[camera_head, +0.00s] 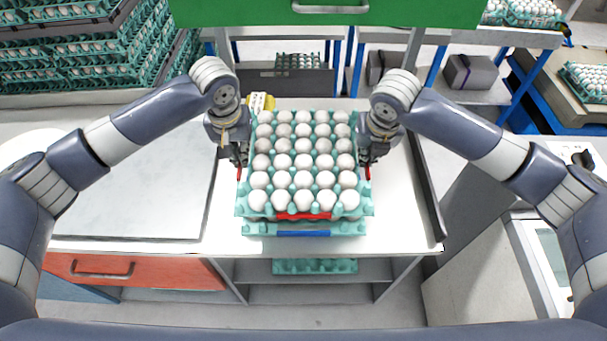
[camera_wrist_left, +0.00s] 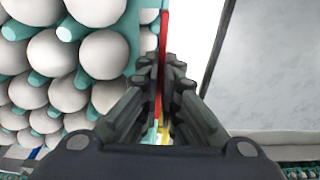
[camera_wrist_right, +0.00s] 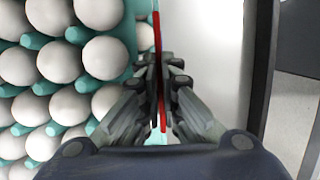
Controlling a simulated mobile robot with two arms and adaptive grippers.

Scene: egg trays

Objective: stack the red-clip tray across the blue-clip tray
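The red-clip tray (camera_head: 243,211), teal and full of white eggs, lies level above the blue-clip tray (camera_head: 262,229). Its red clip (camera_head: 303,216) faces the front. Only the front edge of the blue-clip tray shows, with its blue clip (camera_head: 303,234); the rest is hidden. I cannot tell whether the trays touch. My left gripper (camera_head: 240,168) is shut on a red strip at the upper tray's left side, seen in the left wrist view (camera_wrist_left: 160,85). My right gripper (camera_head: 368,167) is shut on the red strip at the right side, seen in the right wrist view (camera_wrist_right: 158,85).
The white table (camera_head: 400,215) has bare room beside the trays, with a dark rail (camera_head: 424,190) at right and a grey panel (camera_head: 130,205) at left. A yellow object (camera_head: 261,101) sits behind the trays. A green beam (camera_head: 400,12) crosses the top.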

